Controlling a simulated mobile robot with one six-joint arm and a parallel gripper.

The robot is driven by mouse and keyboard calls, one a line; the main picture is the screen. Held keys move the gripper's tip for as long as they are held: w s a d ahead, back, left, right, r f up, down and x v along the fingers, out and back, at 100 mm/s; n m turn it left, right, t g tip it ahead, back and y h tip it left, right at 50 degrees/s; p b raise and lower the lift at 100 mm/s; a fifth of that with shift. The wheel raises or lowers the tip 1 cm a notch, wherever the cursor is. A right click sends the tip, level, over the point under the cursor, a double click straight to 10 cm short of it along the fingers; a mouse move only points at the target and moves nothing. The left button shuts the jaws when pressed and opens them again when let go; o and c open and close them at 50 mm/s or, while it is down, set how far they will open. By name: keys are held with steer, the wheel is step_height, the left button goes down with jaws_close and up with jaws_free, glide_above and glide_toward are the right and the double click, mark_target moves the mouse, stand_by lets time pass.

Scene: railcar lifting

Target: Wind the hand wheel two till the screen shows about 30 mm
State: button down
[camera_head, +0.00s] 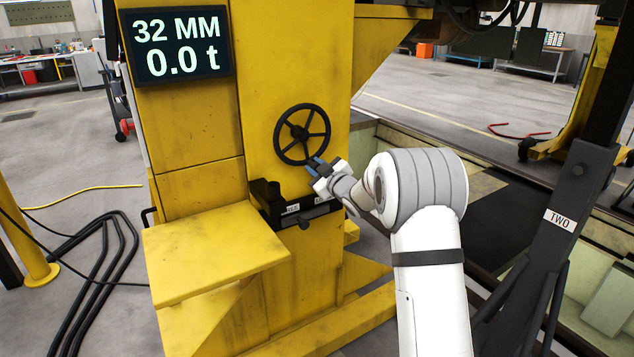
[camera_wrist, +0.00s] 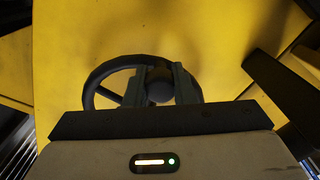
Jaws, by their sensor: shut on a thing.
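The black spoked hand wheel (camera_head: 302,134) is on the front of the yellow lifting jack (camera_head: 200,125). My gripper (camera_head: 315,166) is at the wheel's lower right rim, shut on its dark handle knob. In the wrist view the two fingers (camera_wrist: 159,84) close around the round knob, with the wheel rim (camera_wrist: 92,92) behind them. The screen (camera_head: 176,45) at the upper left of the jack reads 32 MM and 0.0 t.
A dark bracket (camera_head: 300,210) with a small white label juts out just below the wheel. A yellow ledge (camera_head: 215,250) sticks out at the lower left. Black hoses (camera_head: 100,265) lie on the floor at left. A sunken pit (camera_head: 480,205) runs behind my arm.

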steer(key=w+d+r+n+b, duration=0.2)
steer(key=d+n+b, duration=0.3)
steer(key=n, duration=0.4)
steer(key=shift+w+d+r+n+b, duration=0.25)
steer(key=shift+r+n+b, duration=0.2)
steer(key=shift+r, duration=0.4)
steer(key=c, duration=1.2)
jaws_free()
steer(key=shift+a+r, duration=0.1)
steer(key=shift+r, duration=0.05)
steer(key=v, duration=0.8)
